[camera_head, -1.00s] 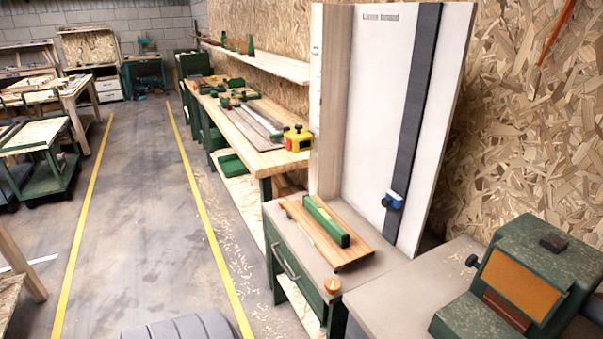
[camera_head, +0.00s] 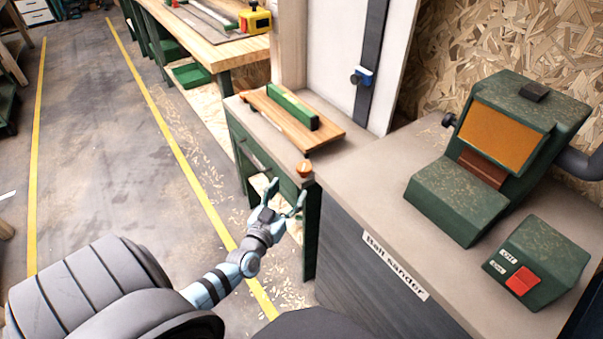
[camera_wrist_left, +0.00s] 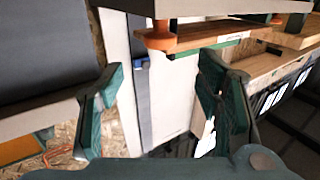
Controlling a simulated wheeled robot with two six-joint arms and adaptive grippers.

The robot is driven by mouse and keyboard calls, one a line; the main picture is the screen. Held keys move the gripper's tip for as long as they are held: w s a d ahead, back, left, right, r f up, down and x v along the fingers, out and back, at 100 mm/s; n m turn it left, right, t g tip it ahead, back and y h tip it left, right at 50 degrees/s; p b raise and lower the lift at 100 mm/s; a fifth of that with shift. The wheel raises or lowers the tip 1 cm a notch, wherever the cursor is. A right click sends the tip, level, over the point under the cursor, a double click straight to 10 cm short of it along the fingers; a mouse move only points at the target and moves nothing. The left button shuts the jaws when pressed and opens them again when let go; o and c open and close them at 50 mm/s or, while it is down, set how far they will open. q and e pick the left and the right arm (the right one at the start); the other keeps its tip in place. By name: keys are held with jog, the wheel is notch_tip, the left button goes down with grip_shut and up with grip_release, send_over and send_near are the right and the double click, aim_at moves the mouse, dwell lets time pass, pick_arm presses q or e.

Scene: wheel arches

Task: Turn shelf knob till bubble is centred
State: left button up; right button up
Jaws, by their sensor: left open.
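The shelf is a small wooden board (camera_head: 290,122) on top of the green cabinet, with a green bar-shaped level (camera_head: 292,107) lying along it. Its bubble is too small to make out. A round orange knob (camera_head: 304,168) sits at the cabinet's front corner; an orange knob (camera_wrist_left: 157,38) also shows near the top of the left wrist view, beside a wooden board (camera_wrist_left: 208,36). My left gripper (camera_head: 287,190) is open and empty, just below and in front of the knob, apart from it. In the wrist view its fingers (camera_wrist_left: 160,82) are spread wide. My right gripper is out of view.
A belt sander (camera_head: 480,165) and a switch box with a red button (camera_head: 522,281) stand on the grey bench at the right. A white panel with a dark strip (camera_head: 371,60) rises behind the shelf.

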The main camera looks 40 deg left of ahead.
aim_at(303, 173)
pick_arm(q)
jog(key=b+x, duration=0.1)
jog(key=x, duration=0.2)
jog(key=b+x, duration=0.1)
jog(key=x, duration=0.2)
jog(key=b+x, duration=0.1)
jog(key=x, duration=0.2)
jog(key=shift+f, duration=0.3)
jog(key=shift+w+a+r+b, duration=0.15)
jog(key=shift+w+b, duration=0.2)
jog(key=shift+w, duration=0.1)
jog(key=c, duration=1.2)
jog(key=shift+o, duration=0.2)
jog(key=n+y+p, duration=0.1)
jog(key=p, duration=0.2)
jog(key=r+n+g+y+p, duration=0.1)
jog(key=y+p, duration=0.1)
jog(key=p, duration=0.1)
jog(key=shift+w+d+n, duration=0.1)
jog(key=shift+d+n, duration=0.1)
jog(key=shift+n, duration=0.1)
jog(key=shift+f+n+g+y+p, duration=0.3)
jog(key=shift+f+n+g+y, duration=0.15)
jog(key=shift+y, duration=0.45)
jog(key=o, duration=1.2)
jog(key=shift+c, duration=0.2)
